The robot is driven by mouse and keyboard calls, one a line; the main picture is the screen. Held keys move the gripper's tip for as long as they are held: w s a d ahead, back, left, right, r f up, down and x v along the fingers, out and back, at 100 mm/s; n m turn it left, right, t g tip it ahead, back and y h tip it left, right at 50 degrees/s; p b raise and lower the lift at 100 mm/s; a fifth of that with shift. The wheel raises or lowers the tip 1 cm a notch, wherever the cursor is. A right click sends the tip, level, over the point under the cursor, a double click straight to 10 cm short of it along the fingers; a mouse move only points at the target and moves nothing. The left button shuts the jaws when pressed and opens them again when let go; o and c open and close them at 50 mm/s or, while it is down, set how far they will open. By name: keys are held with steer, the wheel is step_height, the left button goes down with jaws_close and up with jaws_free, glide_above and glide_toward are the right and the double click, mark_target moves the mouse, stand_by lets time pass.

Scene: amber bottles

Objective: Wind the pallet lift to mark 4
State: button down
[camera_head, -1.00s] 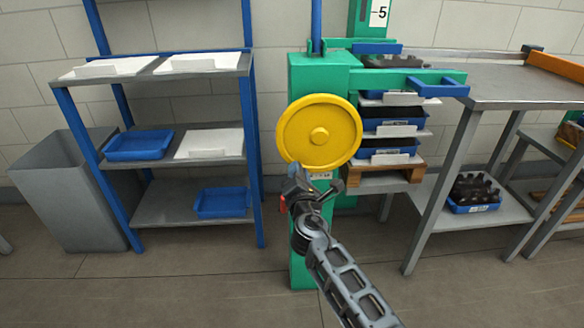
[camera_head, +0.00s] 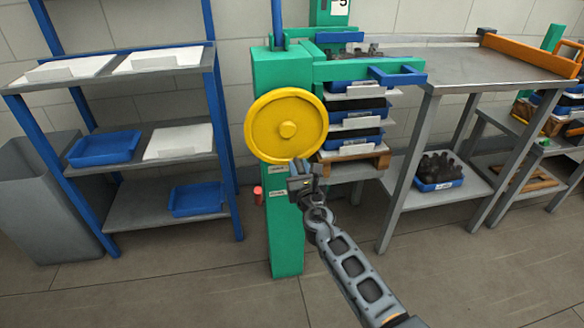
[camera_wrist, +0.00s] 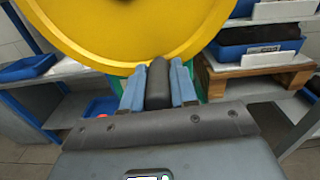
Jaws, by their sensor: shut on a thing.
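The yellow handwheel (camera_head: 262,118) is mounted on the front of the green lift column (camera_head: 275,225). My gripper (camera_head: 300,168) is at the wheel's lower edge, a little right of its hub. In the wrist view my gripper (camera_wrist: 158,88) has its blue fingers shut on a dark upright handle (camera_wrist: 157,82) below the yellow wheel (camera_wrist: 115,30). The wooden pallet (camera_head: 354,163) with stacked blue trays (camera_head: 352,138) is right of the column. A white plate with a 5 (camera_head: 340,7) is at the top, partly cut off. The lift's other marks and pointer cannot be read.
A blue-framed shelf (camera_head: 222,130) with trays stands left, beside a grey bin (camera_head: 40,205). A metal table (camera_head: 465,66) stands right, with a blue crate of dark bottles (camera_head: 438,172) on its lower shelf. A small red cylinder (camera_head: 257,195) shows beside the column.

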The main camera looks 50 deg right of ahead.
steer(key=shift+s+d+n, duration=0.35)
steer(key=shift+d+n, duration=0.1)
steer(key=shift+n, duration=0.05)
steer(key=shift+r, duration=0.1)
steer(key=c, duration=0.9)
jaws_free()
steer(key=shift+s+r, duration=0.1)
steer(key=shift+p+v, duration=0.55)
steer(key=shift+v, duration=3.25)
